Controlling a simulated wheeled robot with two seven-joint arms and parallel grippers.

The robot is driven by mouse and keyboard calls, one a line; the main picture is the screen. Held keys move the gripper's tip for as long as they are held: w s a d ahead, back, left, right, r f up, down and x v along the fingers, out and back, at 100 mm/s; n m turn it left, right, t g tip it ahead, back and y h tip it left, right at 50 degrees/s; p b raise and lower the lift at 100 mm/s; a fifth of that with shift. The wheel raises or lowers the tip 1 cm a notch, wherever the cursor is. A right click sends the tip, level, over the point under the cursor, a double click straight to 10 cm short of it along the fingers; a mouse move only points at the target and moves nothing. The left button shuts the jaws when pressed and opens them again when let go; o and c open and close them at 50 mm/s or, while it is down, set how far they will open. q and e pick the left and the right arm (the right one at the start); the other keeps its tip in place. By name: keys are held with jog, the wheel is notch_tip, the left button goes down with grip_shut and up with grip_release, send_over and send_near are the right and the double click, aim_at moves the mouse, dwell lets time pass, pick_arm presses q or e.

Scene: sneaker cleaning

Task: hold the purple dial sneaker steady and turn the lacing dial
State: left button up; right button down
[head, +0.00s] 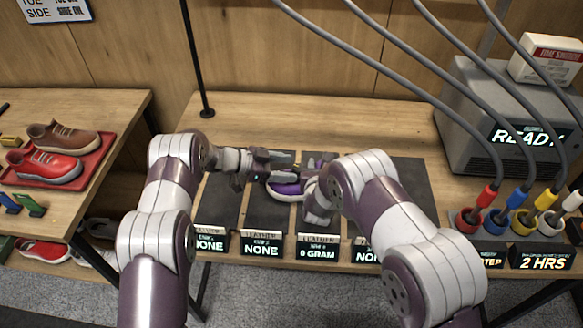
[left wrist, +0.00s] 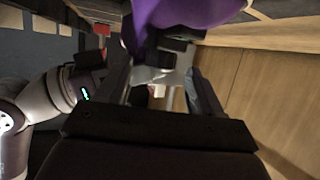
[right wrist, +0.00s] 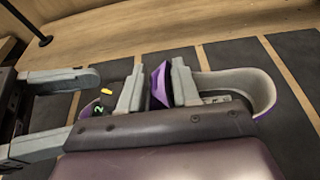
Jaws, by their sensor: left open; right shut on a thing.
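The purple dial sneaker (head: 287,188), with a pale sole, is on the dark mats in the middle of the table, partly hidden by my arms. The sneaker's purple upper (left wrist: 185,12) shows just past those fingers. I cannot make out the lacing dial clearly.
Lit label blocks (head: 262,248) line the table's front edge. A grey machine reading READY (head: 505,125) and several cabled cups (head: 470,218) stand at the right. A red tray (head: 95,165) with sneakers is on the left table. A black pole (head: 196,60) rises behind.

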pick_arm(q)
jog(key=shift+x, duration=1.15)
jog(key=c, duration=1.1)
jog(key=shift+w+m+g+h, duration=0.15)
jog(key=shift+m+g+h, duration=0.05)
jog(key=shift+m+g, duration=0.4)
jog(key=shift+w+m+g+h, duration=0.2)
jog(key=shift+m+g, duration=0.3)
jog(key=shift+g, duration=0.2)
jog(key=shift+m+g, duration=0.5)
jog(key=shift+g, duration=0.2)
jog(key=o, duration=1.1)
